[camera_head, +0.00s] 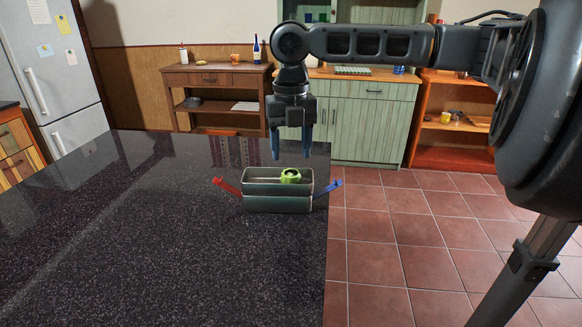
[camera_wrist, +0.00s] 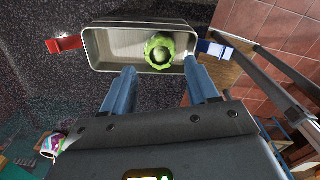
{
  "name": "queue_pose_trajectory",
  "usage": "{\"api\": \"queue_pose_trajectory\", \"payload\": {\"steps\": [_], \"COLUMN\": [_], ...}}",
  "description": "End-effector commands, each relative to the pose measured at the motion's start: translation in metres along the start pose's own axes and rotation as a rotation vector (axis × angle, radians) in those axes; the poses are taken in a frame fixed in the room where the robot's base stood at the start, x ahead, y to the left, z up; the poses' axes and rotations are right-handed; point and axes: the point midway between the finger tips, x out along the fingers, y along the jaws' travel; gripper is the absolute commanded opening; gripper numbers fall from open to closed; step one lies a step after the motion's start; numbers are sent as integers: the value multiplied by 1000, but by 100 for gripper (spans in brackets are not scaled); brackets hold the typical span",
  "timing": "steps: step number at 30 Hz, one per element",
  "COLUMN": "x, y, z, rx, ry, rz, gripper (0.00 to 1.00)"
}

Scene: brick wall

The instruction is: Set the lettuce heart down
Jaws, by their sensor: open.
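The lettuce heart (camera_head: 290,176) is a small green piece inside a grey metal bin (camera_head: 278,203) on the dark speckled counter. In the wrist view the lettuce heart (camera_wrist: 160,51) sits toward the right end of the bin (camera_wrist: 112,27). My gripper (camera_head: 292,157) hangs above the bin, pointing down, with its blue fingers apart and empty. In the wrist view my gripper (camera_wrist: 164,80) has its fingertips at the bin's near edge, with the lettuce clear of them.
A red handle (camera_head: 227,187) sticks out left of the bin, and a blue one (camera_head: 328,188) right, near the edge of the counter (camera_head: 130,230). The tiled floor (camera_head: 400,250) lies beyond. The counter's left side is free. A colourful object (camera_wrist: 52,144) shows at the wrist view's lower left.

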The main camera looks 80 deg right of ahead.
Motion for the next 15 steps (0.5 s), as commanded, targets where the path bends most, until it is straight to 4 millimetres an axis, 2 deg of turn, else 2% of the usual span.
{"api": "queue_pose_trajectory", "payload": {"steps": [3,6,10,15], "x": [-23,-37,-49,-55], "y": [0,0,0,0], "z": [0,0,0,0], "rx": [0,0,0,0], "ry": [-2,-1,0,1], "rz": [0,0,-1,0], "gripper": [59,59,59,59]}}
